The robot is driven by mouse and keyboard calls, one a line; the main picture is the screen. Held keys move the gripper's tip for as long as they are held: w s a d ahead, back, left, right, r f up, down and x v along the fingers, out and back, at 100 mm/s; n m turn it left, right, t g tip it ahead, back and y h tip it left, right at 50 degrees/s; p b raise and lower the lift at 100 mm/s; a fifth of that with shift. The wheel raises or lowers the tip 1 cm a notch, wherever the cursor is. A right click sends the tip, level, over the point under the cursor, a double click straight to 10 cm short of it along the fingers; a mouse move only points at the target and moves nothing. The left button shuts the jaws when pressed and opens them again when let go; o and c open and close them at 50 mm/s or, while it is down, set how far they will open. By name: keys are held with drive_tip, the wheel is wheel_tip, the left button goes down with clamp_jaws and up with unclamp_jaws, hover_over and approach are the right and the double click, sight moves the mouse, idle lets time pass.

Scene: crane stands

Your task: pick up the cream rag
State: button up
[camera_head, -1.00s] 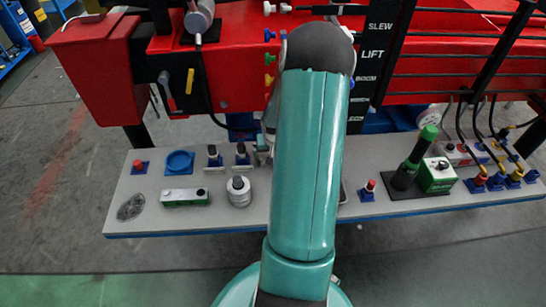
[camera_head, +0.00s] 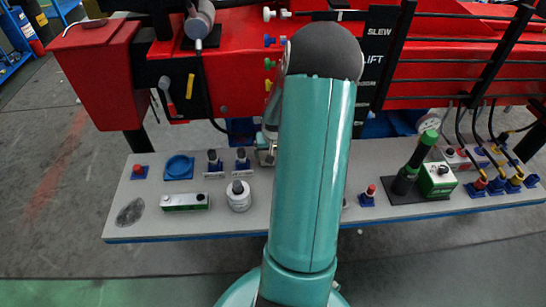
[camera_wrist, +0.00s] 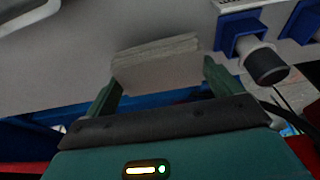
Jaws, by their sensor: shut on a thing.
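The cream rag (camera_wrist: 155,62) shows in the wrist view as a pale, folded, layered slab between the two green fingers of my gripper (camera_wrist: 160,84). The fingers are shut on it, one at each side. A pale grey surface lies behind the rag in that view; I cannot tell the gap between them. In the head view my teal arm covers the middle of the bench and hides the rag and most of my gripper.
The grey bench (camera_head: 225,222) holds a blue round dish (camera_head: 178,166), a white jar (camera_head: 239,197), a green-and-white box (camera_head: 185,201) and a green-black torch-like tool (camera_head: 414,163). A red crane frame (camera_head: 110,70) with levers stands behind. A blue-based black knob (camera_wrist: 266,65) is near my right finger.

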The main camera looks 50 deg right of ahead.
drive_tip(key=w+a+r, duration=0.1)
drive_tip(key=r, duration=0.1)
drive_tip(key=w+a+r, duration=0.1)
drive_tip(key=r, duration=0.1)
drive_tip(key=w+a+r, duration=0.1)
drive_tip(key=r, duration=0.1)
drive_tip(key=shift+w, duration=0.3)
drive_tip(key=w+a+r, duration=0.4)
drive_tip(key=w+a, duration=0.2)
drive_tip(key=w, duration=0.1)
drive_tip(key=shift+a, duration=0.15)
drive_tip(key=shift+o, duration=0.6)
drive_tip(key=shift+c, duration=0.2)
drive_tip(key=shift+s, duration=0.15)
